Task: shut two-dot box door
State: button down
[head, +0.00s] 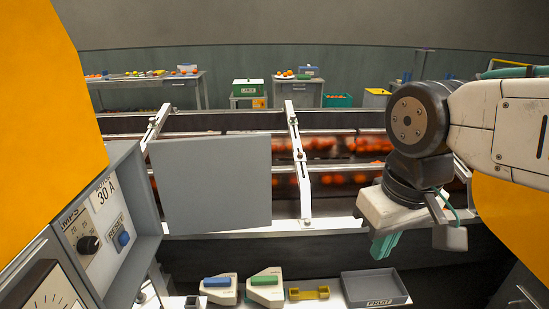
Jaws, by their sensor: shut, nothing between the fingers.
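A grey control box (112,218) stands at the left, its open front showing a dial, a black knob and a blue switch. A flat grey door panel (210,185) stands out to the right from beside the box's far edge, so the door looks open. I see no two-dot mark on the box or panel; the hinge is not clear. My gripper (383,247), with teal fingers, is shut and empty. It points down, well to the right of the door and apart from it.
A conveyor with blurred oranges (325,180) runs behind the door, with a white upright bracket (299,165) close by its right edge. Below are a blue-topped device (218,290), a green-topped device (265,288), a yellow holder (309,293) and a grey tray (374,302).

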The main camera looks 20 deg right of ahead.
aim_at(206, 184)
jog(key=z, duration=0.8)
jog(key=k, duration=0.75)
jog(key=u, duration=0.65)
jog(key=i, duration=1)
jog(key=u, duration=0.05)
